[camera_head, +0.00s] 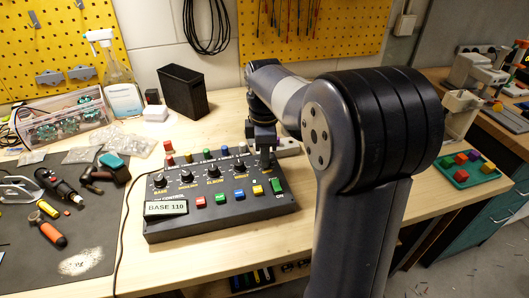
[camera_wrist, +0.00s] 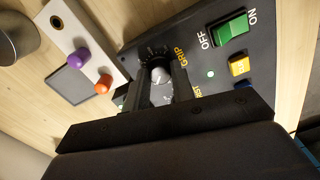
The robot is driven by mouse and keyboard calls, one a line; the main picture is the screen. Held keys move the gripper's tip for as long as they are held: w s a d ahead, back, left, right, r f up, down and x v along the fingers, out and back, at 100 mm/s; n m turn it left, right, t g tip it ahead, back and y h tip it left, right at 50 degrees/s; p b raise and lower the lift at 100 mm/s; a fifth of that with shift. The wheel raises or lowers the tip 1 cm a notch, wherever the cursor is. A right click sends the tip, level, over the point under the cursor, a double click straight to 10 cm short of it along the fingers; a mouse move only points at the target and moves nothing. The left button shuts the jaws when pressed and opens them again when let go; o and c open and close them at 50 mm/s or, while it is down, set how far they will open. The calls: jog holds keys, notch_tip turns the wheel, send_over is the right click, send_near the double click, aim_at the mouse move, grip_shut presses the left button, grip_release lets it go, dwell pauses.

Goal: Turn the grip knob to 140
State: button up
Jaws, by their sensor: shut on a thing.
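The control box (camera_head: 224,216) lies on the wooden bench, with a row of black knobs and coloured buttons on its sloped top. In the head view my gripper (camera_head: 265,158) comes down on the right end of the box and hides the grip knob. The exact knob angle is hard to read.
A green OFF/ON switch (camera_wrist: 233,27) and a yellow button (camera_wrist: 239,66) sit close to the gripper. Beside the box lies a light panel with a purple knob (camera_wrist: 78,57) and an orange knob (camera_wrist: 104,84). Tools lie on a dark mat (camera_head: 80,248) at the left.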

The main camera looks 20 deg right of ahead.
jog(key=shift+r, duration=0.1)
jog(key=m+p, duration=0.3)
jog(key=m, duration=0.2)
jog(key=m+p, duration=0.2)
jog(key=m, duration=0.4)
jog(key=m+p, duration=0.2)
jog(key=m, duration=0.4)
jog(key=shift+m, duration=0.4)
jog(key=m+p, duration=0.1)
jog(key=m, duration=0.4)
jog(key=shift+m, duration=0.4)
jog(key=o, duration=1)
